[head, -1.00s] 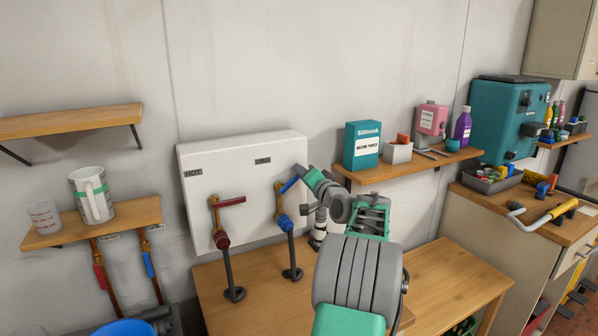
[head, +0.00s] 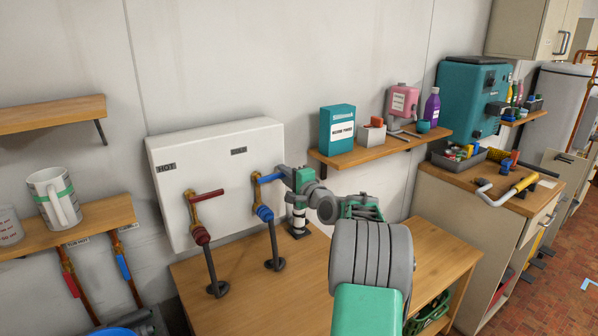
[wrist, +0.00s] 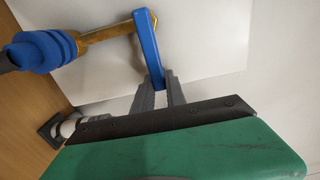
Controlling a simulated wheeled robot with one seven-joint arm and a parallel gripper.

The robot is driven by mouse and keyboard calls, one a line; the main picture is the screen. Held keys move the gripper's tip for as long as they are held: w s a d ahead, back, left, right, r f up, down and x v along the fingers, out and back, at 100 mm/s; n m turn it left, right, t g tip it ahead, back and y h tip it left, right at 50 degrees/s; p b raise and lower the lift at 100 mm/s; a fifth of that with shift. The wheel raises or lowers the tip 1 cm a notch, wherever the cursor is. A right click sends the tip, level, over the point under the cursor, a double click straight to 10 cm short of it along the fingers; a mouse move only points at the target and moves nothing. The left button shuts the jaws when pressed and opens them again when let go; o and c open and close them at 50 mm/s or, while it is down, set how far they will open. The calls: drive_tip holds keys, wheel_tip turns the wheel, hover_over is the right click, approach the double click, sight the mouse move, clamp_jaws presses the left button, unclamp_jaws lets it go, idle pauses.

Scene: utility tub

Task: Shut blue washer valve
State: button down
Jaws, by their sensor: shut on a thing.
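The blue washer valve has a brass body with a blue lever (head: 269,178) and a blue hose collar (head: 264,213). It sits on the right part of the white wall box. The lever points right and lies nearly level, much like the red lever beside it. My gripper (head: 283,172) comes in from the right and is shut on the lever's free end. In the wrist view the lever (wrist: 149,45) runs from the brass stem down between the two grey fingers (wrist: 159,88). The fingers hide part of its tip.
The hot valve with its red lever (head: 207,195) is close on the left. Dark hoses run down to the wooden bench (head: 240,300). A small white-and-black fixture (head: 299,222) stands just below my gripper. A shelf (head: 385,148) with a teal box is to the right.

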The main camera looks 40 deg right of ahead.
idle(0.4)
drive_tip(key=c, duration=1.4)
unclamp_jaws()
drive_tip(key=shift+o, duration=0.2)
drive_tip(key=s+b, duration=0.2)
drive_tip(key=s, duration=0.5)
drive_tip(key=shift+s+a, duration=0.2)
drive_tip(key=shift+s, duration=0.2)
